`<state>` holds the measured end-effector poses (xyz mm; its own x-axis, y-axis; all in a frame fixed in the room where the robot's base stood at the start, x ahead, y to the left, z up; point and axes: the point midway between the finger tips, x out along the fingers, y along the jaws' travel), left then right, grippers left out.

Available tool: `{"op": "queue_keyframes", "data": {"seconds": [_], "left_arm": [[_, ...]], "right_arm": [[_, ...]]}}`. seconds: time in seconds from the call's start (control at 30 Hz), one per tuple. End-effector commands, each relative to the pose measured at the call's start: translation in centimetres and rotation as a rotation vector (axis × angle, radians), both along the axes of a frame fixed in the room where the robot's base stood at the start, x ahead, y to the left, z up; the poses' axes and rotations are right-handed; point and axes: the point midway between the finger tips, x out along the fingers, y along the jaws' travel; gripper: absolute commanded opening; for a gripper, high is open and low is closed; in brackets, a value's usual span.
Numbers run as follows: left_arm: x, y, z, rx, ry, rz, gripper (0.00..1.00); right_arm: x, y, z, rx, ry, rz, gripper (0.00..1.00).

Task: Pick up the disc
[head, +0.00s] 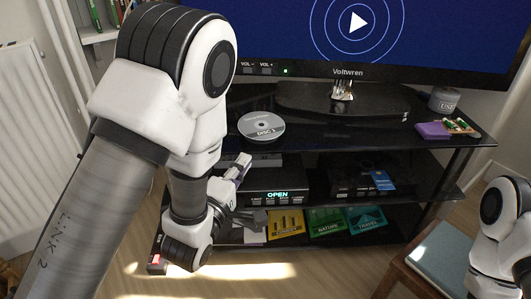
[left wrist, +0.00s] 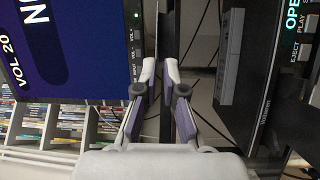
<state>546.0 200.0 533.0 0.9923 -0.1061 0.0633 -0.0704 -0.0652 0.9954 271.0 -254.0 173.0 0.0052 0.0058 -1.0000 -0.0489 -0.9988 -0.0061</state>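The disc (head: 261,126) is a pale silver-grey round disc with "DISC 1" printed on it. It lies flat near the front edge of the black top shelf (head: 310,135) in the head view. My left gripper (head: 241,163) is just below and in front of the disc, apart from it. In the left wrist view the left gripper (left wrist: 159,72) shows two fingertips with a gap between them, with nothing visibly held. The dark shelf edge lies beyond the gap. I cannot make out the disc clearly there. My right gripper is out of view.
A disc player (head: 275,195) showing "OPEN" stands on the middle shelf, with yellow, green and teal cases (head: 325,222) below. The television (head: 350,40) stands behind the disc. A purple item (head: 433,130) and a grey canister (head: 443,99) are at the shelf's right.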

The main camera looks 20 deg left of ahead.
Motion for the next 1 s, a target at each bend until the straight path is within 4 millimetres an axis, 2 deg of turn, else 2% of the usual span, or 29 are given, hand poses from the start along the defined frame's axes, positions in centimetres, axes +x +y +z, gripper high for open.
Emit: {"op": "queue_keyframes", "data": {"seconds": [0.17,0.37,0.5,0.7,0.77,1.0], "left_arm": [[2.3,-0.2,0.3,-0.001,-0.006,0.001,0.08],[5.4,-0.1,0.3,-0.002,-0.010,0.001,0.08],[7.3,-0.3,0.7,0.000,-0.004,0.000,0.08],[7.6,-0.3,1.0,0.000,-0.001,0.001,0.08],[7.6,-0.3,1.0,0.000,-0.001,0.001,0.00],[7.6,-0.3,0.9,0.000,-0.001,0.001,0.00]], "right_arm": [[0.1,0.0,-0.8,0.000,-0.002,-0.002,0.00],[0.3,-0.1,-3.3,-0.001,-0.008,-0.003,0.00],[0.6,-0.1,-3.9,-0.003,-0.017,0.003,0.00],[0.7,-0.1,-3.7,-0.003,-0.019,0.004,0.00],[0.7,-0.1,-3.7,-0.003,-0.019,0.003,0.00],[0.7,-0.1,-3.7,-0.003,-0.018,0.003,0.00]]}}
